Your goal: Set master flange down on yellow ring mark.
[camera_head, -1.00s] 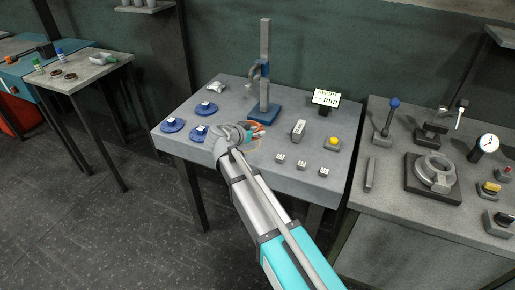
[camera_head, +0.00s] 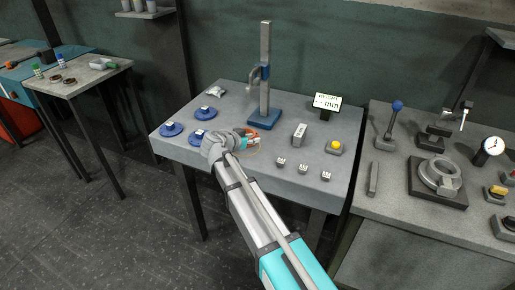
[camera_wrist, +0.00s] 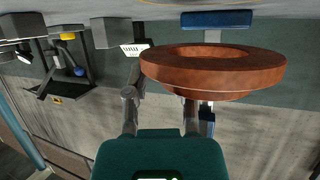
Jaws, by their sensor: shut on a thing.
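The master flange is a reddish-brown ring with a stepped hub, large in the wrist view (camera_wrist: 213,68). In the head view only a small orange-red part of it (camera_head: 250,134) shows beyond my gripper (camera_head: 238,143). My gripper is shut on the flange, also in the wrist view (camera_wrist: 165,98), where the table top runs along the upper edge. I cannot tell whether the flange touches the table. A thin yellow arc, part of the yellow ring mark (camera_head: 256,153), shows beside the gripper; the rest is hidden.
A height stand with a blue base (camera_head: 265,120) stands just behind the flange. Blue discs (camera_head: 172,128) lie to the left. Small grey blocks (camera_head: 281,162), a grey block (camera_head: 299,134), a yellow button (camera_head: 334,146) and a display (camera_head: 324,102) are to the right.

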